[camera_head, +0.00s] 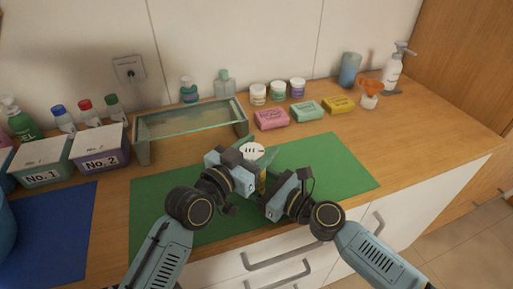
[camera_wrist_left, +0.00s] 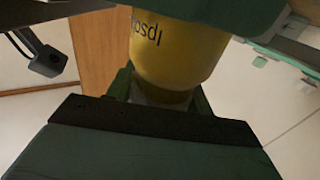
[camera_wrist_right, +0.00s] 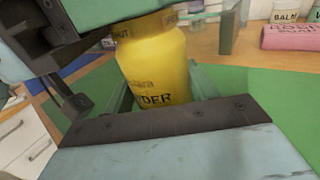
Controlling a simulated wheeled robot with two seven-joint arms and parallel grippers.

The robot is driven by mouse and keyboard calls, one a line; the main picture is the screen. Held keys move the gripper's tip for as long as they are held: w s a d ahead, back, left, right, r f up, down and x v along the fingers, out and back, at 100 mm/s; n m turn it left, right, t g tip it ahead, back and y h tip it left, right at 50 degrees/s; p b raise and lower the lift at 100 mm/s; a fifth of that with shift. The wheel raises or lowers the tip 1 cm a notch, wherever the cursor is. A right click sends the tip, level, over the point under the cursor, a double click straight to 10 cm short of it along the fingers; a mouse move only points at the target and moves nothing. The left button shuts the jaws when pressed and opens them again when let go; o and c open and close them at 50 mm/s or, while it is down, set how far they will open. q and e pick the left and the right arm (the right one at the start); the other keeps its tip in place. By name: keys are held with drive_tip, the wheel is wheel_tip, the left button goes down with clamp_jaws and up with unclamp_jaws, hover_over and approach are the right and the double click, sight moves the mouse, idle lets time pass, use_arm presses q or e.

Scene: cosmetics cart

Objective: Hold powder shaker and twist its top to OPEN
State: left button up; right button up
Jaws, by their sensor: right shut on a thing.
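The powder shaker has a yellow body with dark print and a gold-brown lettered cap; its pale top (camera_head: 252,150) shows between my grippers in the head view. In the right wrist view the yellow body (camera_wrist_right: 155,75) stands between the fingers of my right gripper (camera_wrist_right: 160,95), which is shut on it. My left gripper (camera_head: 248,172) is at the cap end. In the left wrist view the shaker (camera_wrist_left: 175,50) appears inverted, and the left fingers (camera_wrist_left: 160,95) lie either side of its cap end. Whether they press on the cap is hidden.
A green mat (camera_head: 335,170) lies under my grippers. A glass-topped stand (camera_head: 190,120) is behind left. Pink (camera_head: 271,118), green (camera_head: 307,110) and yellow (camera_head: 339,104) soap bars sit behind. Boxes (camera_head: 100,148) and bottles are at left. The right counter is clear.

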use_arm(q)
drive_tip(key=c, duration=0.5)
drive_tip(key=shift+o, duration=0.2)
drive_tip(key=shift+n+t+y, duration=0.3)
drive_tip(key=shift+y, duration=0.1)
drive_tip(key=shift+w+a+n+t+y, duration=0.1)
drive_tip(key=shift+a+n+t+y, duration=0.05)
drive_tip(key=shift+n+t+y, duration=1.2)
drive_tip(key=shift+g+y, duration=0.25)
drive_tip(key=shift+g, duration=0.1)
drive_tip(key=o, duration=1)
drive_tip(key=v, duration=1.2)
